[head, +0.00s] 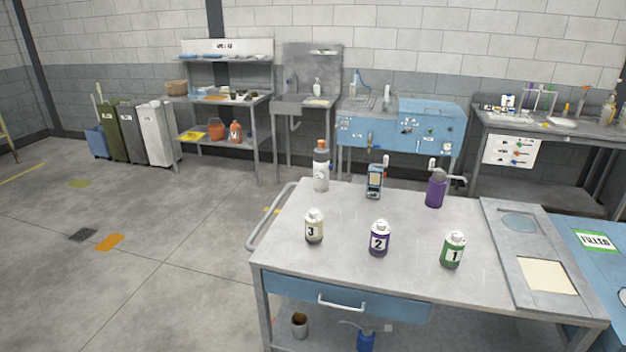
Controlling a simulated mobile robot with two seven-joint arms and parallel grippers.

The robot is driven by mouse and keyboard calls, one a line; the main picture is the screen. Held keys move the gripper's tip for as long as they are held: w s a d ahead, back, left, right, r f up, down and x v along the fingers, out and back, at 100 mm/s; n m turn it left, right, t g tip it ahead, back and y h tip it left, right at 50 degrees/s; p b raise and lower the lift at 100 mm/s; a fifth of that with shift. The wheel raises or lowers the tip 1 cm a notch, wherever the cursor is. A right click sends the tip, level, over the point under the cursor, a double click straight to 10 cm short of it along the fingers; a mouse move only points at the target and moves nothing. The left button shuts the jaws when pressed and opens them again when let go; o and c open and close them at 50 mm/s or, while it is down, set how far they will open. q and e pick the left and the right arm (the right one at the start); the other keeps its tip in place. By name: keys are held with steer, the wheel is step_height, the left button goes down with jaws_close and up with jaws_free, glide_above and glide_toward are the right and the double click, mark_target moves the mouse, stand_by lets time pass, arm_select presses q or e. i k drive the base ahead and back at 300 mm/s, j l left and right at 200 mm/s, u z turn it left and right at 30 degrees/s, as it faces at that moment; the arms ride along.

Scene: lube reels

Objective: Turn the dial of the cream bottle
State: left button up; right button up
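The cream bottle (314,229) stands upright on the left part of the grey table (345,265). It carries a dark number 3 and has a pale top; a dial on it is too small to make out. A purple-banded bottle (379,241) with number 2 stands to its right, and a green bottle (452,252) with number 1 stands further right. Neither of my grippers shows in the head view, and nothing touches the cream bottle.
Behind the numbered bottles stand a white bottle with an orange cap (321,172), a blue handheld device (375,182) and a purple dispenser bottle (435,190). A panel (530,258) takes up the table's right end. A rail (270,222) runs along its left edge. Open floor lies left.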

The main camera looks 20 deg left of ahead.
mark_target(314, 213)
steer(key=i+j+z, duration=0.15)
steer(key=j, duration=0.2)
steer(key=i+j+z, duration=0.1)
steer(key=j, duration=0.25)
steer(key=i+j+z, duration=0.15)
steer(key=j, duration=0.2)
steer(key=i+j+z, duration=0.15)
steer(key=j+z, duration=0.3)
steer(key=j, duration=0.6)
steer(key=j+z, duration=0.5)
steer(key=j, duration=0.55)
steer(key=j+z, duration=0.4)
steer(key=j, duration=0.65)
